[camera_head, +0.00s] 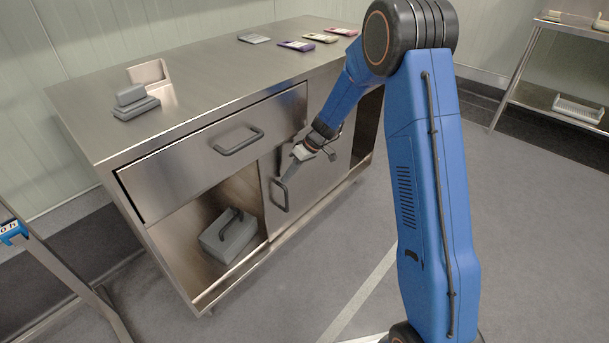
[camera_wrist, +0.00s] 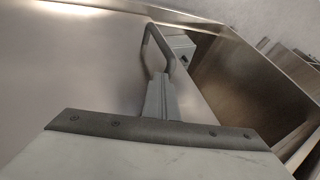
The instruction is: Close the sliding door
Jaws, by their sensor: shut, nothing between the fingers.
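The steel sliding door (camera_head: 312,185) stands below the drawer of a metal cabinet. The compartment to its left is open, and a narrower dark opening shows to its right. The door has an upright grey handle (camera_head: 280,196) near its left edge; the handle also shows in the wrist view (camera_wrist: 149,42). My gripper (camera_head: 287,177) is shut and empty, with its tips at the handle. In the wrist view, the closed fingers (camera_wrist: 159,92) overlap the near end of the handle. I cannot tell whether they touch it.
A grey case (camera_head: 228,238) with a handle sits inside the open left compartment. Grey blocks (camera_head: 135,103) and several flat packs (camera_head: 296,45) lie on the countertop (camera_head: 200,85). Floor in front is clear.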

